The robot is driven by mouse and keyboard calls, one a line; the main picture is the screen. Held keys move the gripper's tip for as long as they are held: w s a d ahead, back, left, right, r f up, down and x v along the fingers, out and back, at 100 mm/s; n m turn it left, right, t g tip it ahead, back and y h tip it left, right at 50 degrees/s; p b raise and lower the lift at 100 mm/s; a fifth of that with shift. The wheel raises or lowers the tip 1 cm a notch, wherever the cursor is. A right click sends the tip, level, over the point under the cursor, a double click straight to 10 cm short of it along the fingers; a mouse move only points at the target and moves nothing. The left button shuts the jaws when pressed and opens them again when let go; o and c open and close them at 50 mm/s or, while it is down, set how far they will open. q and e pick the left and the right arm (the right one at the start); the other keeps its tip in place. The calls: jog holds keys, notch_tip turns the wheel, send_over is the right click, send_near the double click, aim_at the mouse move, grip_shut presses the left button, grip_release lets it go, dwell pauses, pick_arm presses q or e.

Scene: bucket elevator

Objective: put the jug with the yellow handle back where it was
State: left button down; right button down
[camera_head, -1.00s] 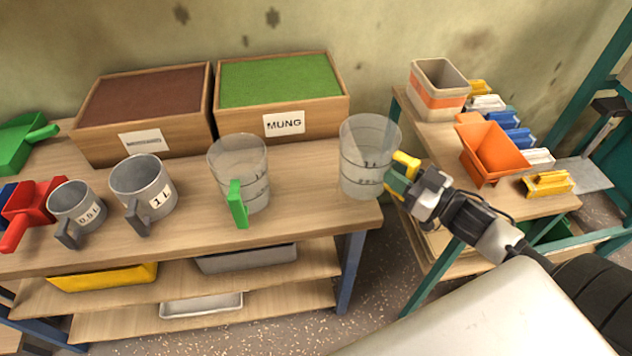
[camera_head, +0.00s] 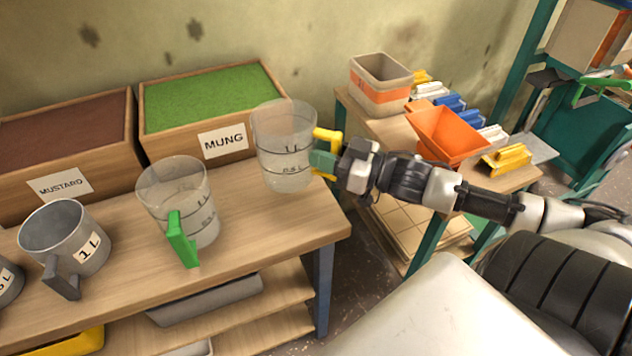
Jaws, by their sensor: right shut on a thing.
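The clear jug with the yellow handle (camera_head: 283,145) is upright at the right end of the wooden bench, in front of the mung box. Its marks for 1 L and 0.5 L face me, and it looks empty. My right gripper (camera_head: 326,155) is shut on its yellow handle, reaching in from the right. Whether the jug's base touches the bench top I cannot tell. A similar clear jug with a green handle (camera_head: 180,205) stands to its left, nearer the front edge. My left gripper is out of view.
The mung box (camera_head: 224,141) and the mustard box (camera_head: 60,186) stand behind on the bench (camera_head: 255,235). A grey 1 L mug (camera_head: 65,240) is at the left. A second table to the right holds an orange hopper (camera_head: 447,137) and a beige bin (camera_head: 380,83).

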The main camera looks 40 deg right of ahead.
aim_at(305, 176)
jog(key=shift+s+a+f, duration=0.2)
jog(key=shift+a+f, duration=0.1)
jog(key=shift+a, duration=0.15)
jog(key=shift+s+a+f, duration=0.15)
jog(key=shift+a+f, duration=0.1)
jog(key=shift+a, duration=0.2)
jog(key=shift+a+f, duration=0.1)
jog(key=shift+f, duration=0.1)
notch_tip(305, 176, down, 4)
jog(key=shift+r+b, duration=0.1)
jog(key=shift+b, duration=0.3)
jog(key=c, duration=0.9)
grip_release()
jog(key=shift+s, duration=0.15)
jog(key=p+v, duration=0.2)
jog(key=v, duration=0.9)
jog(key=shift+s+d, duration=0.3)
jog(key=shift+d, duration=0.05)
